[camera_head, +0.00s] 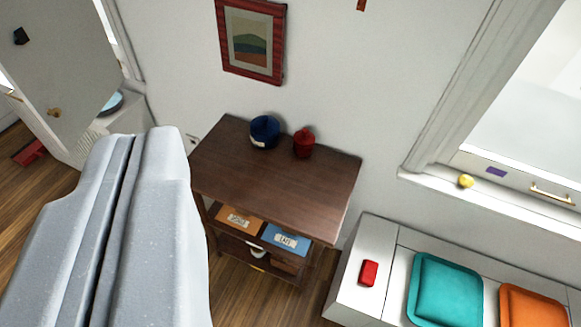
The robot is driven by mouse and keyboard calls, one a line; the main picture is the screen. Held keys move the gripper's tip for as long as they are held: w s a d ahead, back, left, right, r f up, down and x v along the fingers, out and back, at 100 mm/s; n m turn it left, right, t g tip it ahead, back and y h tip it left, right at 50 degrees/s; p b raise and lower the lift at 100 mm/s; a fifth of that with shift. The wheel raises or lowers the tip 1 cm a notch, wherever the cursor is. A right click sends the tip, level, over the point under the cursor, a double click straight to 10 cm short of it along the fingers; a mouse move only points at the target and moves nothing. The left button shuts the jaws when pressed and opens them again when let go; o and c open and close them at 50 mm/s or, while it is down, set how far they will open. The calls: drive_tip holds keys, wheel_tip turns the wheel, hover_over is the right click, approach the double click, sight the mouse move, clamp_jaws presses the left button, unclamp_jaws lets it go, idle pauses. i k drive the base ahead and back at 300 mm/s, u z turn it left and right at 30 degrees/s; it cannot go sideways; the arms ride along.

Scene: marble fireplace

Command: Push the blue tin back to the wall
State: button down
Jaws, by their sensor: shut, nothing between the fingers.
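The blue tin (264,132) is a round, dark blue container with a pale label. It stands upright at the back of the dark wooden cabinet's top (270,175), close to the wall; I cannot tell whether it touches the wall. A smaller red tin (304,143) stands just to its right. My gripper (140,145) is large and grey in the lower left, its two fingers together with nothing between them. In the picture it is left of the cabinet and apart from the blue tin.
The front of the cabinet top is bare. Below are an orange box (240,222) and a blue box (286,240). A white bench (372,240) at right holds a red block (369,273), a teal tray (416,290) and an orange tray (540,305). A yellow ball (465,181) sits on the sill.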

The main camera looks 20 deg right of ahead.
sight(270, 143)
drive_tip(key=z, duration=0.5)
drive_tip(key=k, duration=0.15)
drive_tip(key=u, duration=1.4)
drive_tip(key=i, duration=1.25)
drive_tip(key=z, duration=0.4)
drive_tip(key=i, duration=0.85)
drive_tip(key=z, duration=0.7)
